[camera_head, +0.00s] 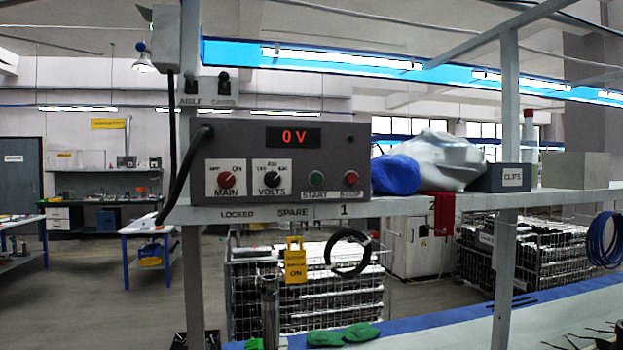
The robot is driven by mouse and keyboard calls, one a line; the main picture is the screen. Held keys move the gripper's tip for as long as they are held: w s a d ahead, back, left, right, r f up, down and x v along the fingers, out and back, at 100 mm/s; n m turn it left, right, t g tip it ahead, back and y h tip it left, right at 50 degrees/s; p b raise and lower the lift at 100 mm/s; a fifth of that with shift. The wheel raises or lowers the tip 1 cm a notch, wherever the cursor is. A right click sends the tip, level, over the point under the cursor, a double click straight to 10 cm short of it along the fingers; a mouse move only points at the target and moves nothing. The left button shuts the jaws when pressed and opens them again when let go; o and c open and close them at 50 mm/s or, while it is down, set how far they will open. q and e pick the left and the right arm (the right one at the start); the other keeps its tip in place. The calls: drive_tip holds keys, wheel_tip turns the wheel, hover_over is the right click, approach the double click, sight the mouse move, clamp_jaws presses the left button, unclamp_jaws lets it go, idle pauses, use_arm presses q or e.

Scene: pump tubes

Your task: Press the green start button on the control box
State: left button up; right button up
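The grey control box (345,160) stands on the grey shelf (400,204), left of the middle of the view. Its red display (293,136) reads 0 V. The green start button (316,178) is on the front face, above the label START. A red button (350,178) sits just right of it. A red MAIN knob (226,180) and a black VOLTS knob (272,179) are on the left of the face. Nothing covers the green button. I see neither of my grippers.
A blue bundle (395,174), a pale bag (440,160) and a CLIPS box (503,178) stand right of the control box. A black coil (347,253) and a yellow tag (295,262) hang below the shelf. Green gloves (340,335) lie on the bench below. An upright post (505,265) crosses the right side.

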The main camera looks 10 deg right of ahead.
drive_tip(key=shift+w+r, duration=0.25)
drive_tip(key=shift+w, duration=0.2)
drive_tip(key=shift+c, duration=0.4)
